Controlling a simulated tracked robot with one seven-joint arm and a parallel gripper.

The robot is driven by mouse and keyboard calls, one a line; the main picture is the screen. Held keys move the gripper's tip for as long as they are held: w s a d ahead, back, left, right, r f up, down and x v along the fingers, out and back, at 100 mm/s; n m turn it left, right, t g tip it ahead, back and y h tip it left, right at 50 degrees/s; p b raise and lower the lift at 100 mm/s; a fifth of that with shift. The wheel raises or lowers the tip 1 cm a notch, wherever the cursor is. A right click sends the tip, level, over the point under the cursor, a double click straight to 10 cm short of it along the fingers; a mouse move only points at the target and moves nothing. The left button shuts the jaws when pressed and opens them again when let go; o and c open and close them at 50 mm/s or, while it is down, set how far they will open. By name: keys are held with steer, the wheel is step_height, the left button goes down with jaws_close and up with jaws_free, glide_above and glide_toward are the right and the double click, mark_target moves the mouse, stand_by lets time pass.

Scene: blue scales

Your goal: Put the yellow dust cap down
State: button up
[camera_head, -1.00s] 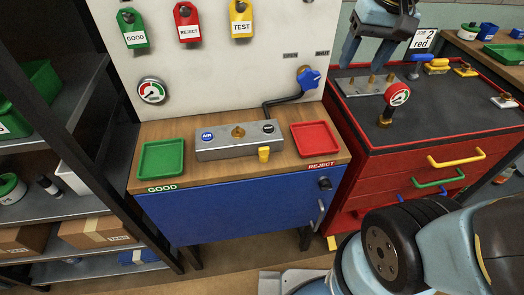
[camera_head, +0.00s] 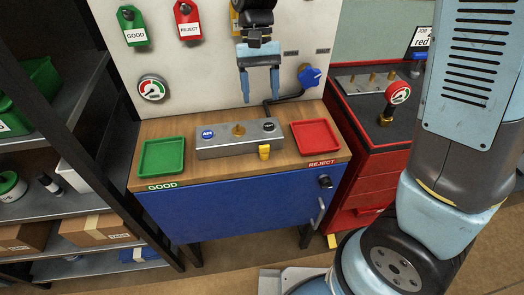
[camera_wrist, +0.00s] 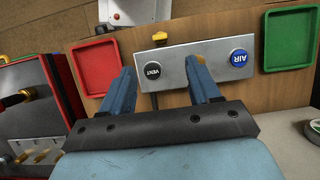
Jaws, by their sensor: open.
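A yellow cap-like piece (camera_head: 264,152), which looks like the dust cap, sits at the front edge of the grey metal block (camera_head: 215,149). It also shows in the wrist view (camera_wrist: 159,37) beyond the block. The block has a blue AIR button, a black VENT button and a brass port (camera_head: 238,131). My gripper (camera_head: 260,94) is open and empty, fingers down, above and behind the block in front of the white panel. In the wrist view my gripper (camera_wrist: 160,72) spans over the block, and its right finger partly hides the brass port.
A green tray (camera_head: 142,172) lies left of the block and a red tray (camera_head: 339,151) right of it. A blue valve handle (camera_head: 309,77) and dark pipe stand behind. Bare wood shows between trays and block.

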mark_target(264, 145)
steer(key=x, duration=1.3)
steer(key=shift+s+f, duration=0.1)
steer(key=shift+f, duration=0.25)
jaws_close()
steer(key=shift+r, duration=0.1)
